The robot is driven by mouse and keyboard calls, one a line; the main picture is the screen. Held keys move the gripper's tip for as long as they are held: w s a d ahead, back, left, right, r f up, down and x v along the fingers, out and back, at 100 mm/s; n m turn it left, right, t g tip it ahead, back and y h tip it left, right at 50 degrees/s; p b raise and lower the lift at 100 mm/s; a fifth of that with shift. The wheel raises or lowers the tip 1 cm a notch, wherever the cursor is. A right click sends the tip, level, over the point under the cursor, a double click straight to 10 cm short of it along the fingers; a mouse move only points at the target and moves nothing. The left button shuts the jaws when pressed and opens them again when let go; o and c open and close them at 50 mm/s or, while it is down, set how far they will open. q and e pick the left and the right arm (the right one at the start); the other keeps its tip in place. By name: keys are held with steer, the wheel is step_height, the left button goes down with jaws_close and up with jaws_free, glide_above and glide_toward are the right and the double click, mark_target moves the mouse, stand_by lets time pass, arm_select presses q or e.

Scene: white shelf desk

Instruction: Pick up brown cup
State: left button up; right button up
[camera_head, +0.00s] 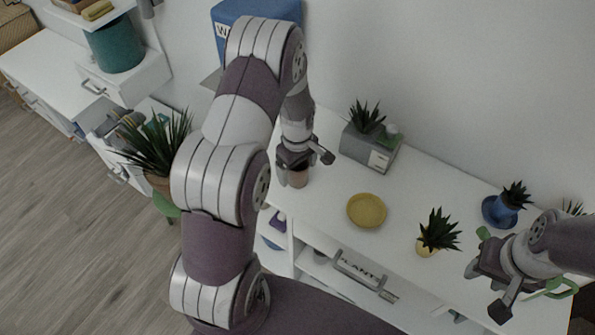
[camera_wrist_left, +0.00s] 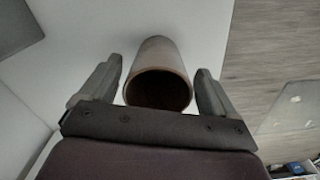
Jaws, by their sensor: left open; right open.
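The brown cup (camera_head: 298,178) stands on the white desk top near its left end, partly hidden by my left gripper in the head view. In the left wrist view the cup (camera_wrist_left: 158,75) shows its round rim and dark inside, between the two fingers. My left gripper (camera_head: 297,161) is open, with a finger on either side of the cup and a gap visible on each side. In the left wrist view the gripper (camera_wrist_left: 158,92) is also open. My right gripper (camera_head: 487,291) is open and empty at the right, over the desk's front side.
On the desk (camera_head: 330,205) are a yellow plate (camera_head: 367,210), a small potted plant (camera_head: 437,236), a grey planter box (camera_head: 368,149) and a blue pot on a saucer (camera_head: 503,211). A large plant (camera_head: 158,145) stands left of my left arm. The desk around the yellow plate is clear.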

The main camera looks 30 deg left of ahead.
arm_select(q)
steer(key=shift+w+f, duration=0.2)
steer(key=shift+f, duration=0.3)
steer(key=shift+s+r, duration=0.1)
steer(key=c, duration=1.1)
steer(key=shift+c, duration=0.2)
